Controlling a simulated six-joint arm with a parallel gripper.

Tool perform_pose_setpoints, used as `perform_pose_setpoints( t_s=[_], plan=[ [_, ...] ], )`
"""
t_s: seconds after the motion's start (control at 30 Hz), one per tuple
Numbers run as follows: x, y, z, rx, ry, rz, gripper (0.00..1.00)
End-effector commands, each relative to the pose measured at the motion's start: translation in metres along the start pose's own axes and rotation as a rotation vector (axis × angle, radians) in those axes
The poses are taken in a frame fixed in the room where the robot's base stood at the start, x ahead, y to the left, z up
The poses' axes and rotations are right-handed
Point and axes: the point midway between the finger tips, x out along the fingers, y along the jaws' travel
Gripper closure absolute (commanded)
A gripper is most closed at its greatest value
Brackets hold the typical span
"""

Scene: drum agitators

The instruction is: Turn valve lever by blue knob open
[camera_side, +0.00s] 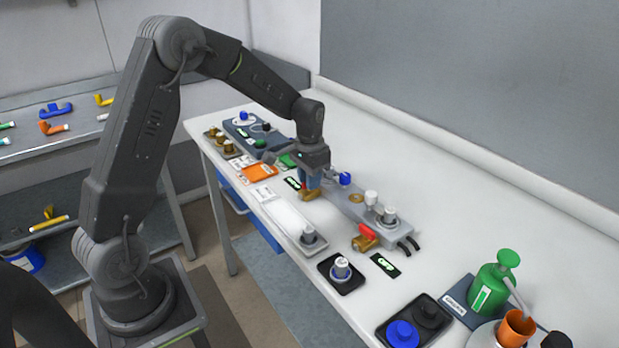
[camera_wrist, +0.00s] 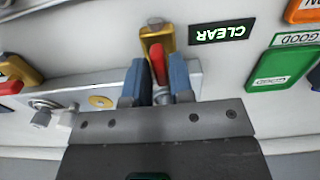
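The red valve lever (camera_wrist: 158,64) sits on a brass valve (camera_wrist: 156,36), which also shows below my gripper in the side view (camera_side: 312,196). My gripper (camera_wrist: 161,66) has its two blue fingers on either side of the lever, very close to it. I cannot tell whether they press on it. In the side view my gripper (camera_side: 308,186) points down over this valve and hides most of the lever. The blue knob (camera_side: 345,179) stands just right of my gripper on the grey manifold (camera_side: 350,201).
A second brass valve with a red lever (camera_side: 367,232) sits farther right, near white knobs (camera_side: 371,198). A CLEAR label (camera_wrist: 222,32) lies beside the near valve. A green bottle (camera_side: 495,287) stands at the right. The bench behind the manifold is clear.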

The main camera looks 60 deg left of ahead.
Motion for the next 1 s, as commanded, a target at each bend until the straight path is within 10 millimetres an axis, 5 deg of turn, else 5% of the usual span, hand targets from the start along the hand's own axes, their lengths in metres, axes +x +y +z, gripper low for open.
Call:
perform_pose_setpoints(
  t_s=[0.17,0.53,1.0],
  plan=[
    [0.000,0.000,0.000,0.002,0.000,0.000,0.61],
    [-0.009,0.000,-0.001,0.003,0.004,-0.001,0.61],
    [-0.105,0.000,-0.001,0.002,0.006,-0.002,0.61]
  ],
)
